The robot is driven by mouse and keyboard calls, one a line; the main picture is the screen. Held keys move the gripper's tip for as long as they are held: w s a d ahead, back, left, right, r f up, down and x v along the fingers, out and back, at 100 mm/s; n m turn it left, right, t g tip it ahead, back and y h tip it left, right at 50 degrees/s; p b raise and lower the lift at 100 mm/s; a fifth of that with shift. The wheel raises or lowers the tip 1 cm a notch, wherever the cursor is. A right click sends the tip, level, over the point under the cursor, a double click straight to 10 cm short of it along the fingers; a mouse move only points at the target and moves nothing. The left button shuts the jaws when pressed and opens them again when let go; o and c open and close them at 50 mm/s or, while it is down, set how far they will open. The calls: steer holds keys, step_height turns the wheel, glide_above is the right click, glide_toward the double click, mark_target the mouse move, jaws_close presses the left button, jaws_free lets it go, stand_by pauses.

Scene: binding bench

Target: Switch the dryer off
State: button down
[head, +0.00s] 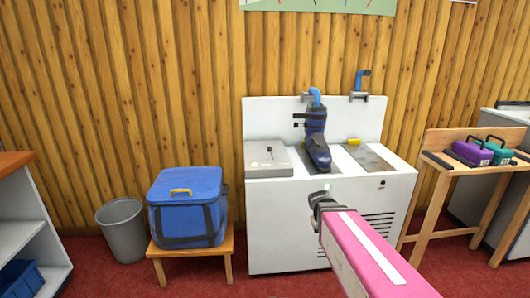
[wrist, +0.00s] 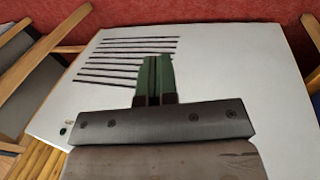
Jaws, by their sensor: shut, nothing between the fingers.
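The dryer is a white cabinet (head: 280,215) with a tall back panel, standing against the wall. A grey box with a small black lever (head: 269,150) is on the left of the top. My gripper (head: 320,197) is shut and empty before the front, left of the knob; its green fingers (wrist: 154,75) point at the panel.
Dark vent slots (head: 378,225) are on the front. A blue cooler bag (head: 188,208) sits on a low wooden stool at left, beside a grey bin (head: 122,230). A wooden bench (head: 440,172) with purple and teal cases is close at right.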

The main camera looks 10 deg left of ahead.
steer(key=w+a+r+n+t+h, duration=0.3)
steer(key=w+a+r, duration=0.2)
steer(key=w+a, duration=0.3)
steer(key=n+t+h, duration=0.4)
steer(key=n+t, duration=0.1)
steer(key=t, duration=0.5)
glide_toward(268, 150)
steer(key=x, duration=0.7)
steer(key=shift+w, duration=0.3)
steer(key=shift+d+y, duration=0.15)
steer(key=shift+y, duration=0.15)
